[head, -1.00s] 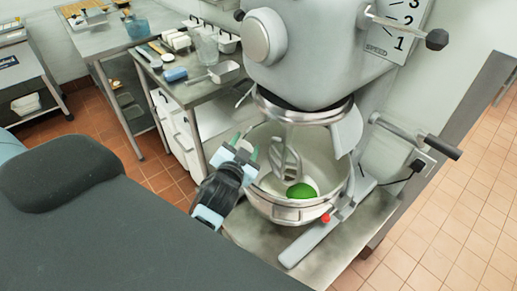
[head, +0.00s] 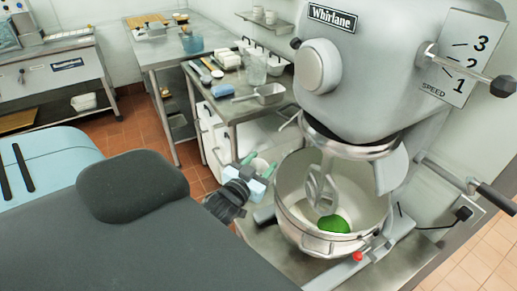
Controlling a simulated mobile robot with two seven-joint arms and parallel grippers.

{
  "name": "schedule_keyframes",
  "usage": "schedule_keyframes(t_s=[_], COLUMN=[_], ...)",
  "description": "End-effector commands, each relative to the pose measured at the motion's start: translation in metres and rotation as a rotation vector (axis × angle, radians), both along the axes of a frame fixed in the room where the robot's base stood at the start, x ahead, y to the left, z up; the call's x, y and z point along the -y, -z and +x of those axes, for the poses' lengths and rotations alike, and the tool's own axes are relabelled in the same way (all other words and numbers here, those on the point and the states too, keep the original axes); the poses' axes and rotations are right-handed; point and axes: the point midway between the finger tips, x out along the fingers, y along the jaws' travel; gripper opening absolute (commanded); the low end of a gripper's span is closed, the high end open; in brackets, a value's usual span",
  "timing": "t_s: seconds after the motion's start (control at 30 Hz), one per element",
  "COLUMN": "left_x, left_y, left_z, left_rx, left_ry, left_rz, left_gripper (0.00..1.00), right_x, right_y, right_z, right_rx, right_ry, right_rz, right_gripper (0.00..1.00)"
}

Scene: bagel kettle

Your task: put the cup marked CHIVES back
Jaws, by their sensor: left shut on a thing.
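The steel mixer bowl (head: 283,213) stands under the beater. My right gripper is not in view.
The big grey mixer (head: 375,75) stands at the right. Behind my left gripper is a steel side table (head: 228,108) with a blue item, a clear jug and a metal scoop (head: 268,94). A wall shelf (head: 262,23) at the back holds small white cups.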

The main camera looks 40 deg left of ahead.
Motion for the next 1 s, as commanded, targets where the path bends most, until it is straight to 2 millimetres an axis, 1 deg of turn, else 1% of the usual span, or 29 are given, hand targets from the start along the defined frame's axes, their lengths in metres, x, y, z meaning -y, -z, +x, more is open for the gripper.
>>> schedule_keyframes(t_s=[0.03,0.07,0.1,0.2,0.3,0.4,0.5,0.6,1.0], left_x=[0.018,0.028,0.044,0.082,0.114,0.137,0.151,0.157,0.157], left_y=[0.0,-0.001,-0.002,-0.007,-0.015,-0.022,-0.028,-0.031,-0.031], left_z=[-0.006,-0.01,-0.016,-0.033,-0.051,-0.066,-0.076,-0.081,-0.081], left_rx=[-0.005,-0.007,-0.01,-0.013,-0.008,-0.002,0.005,0.007,0.008], left_ry=[0.026,0.04,0.061,0.111,0.151,0.177,0.192,0.198,0.199], left_rz=[0.006,0.011,0.015,0.018,0.012,0.001,-0.009,-0.014,-0.015], left_gripper=[0.24,0.24,0.24,0.24,0.24,0.24,0.24,0.24,0.24], right_x=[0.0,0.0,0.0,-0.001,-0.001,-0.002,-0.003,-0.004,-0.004], right_y=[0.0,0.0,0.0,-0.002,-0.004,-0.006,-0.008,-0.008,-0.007], right_z=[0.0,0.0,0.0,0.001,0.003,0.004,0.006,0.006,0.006], right_rx=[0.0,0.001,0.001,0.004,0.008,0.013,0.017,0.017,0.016], right_ry=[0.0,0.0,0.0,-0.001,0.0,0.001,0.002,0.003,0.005], right_rz=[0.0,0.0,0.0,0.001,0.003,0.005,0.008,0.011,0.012], right_gripper=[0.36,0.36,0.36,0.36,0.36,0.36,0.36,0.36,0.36])
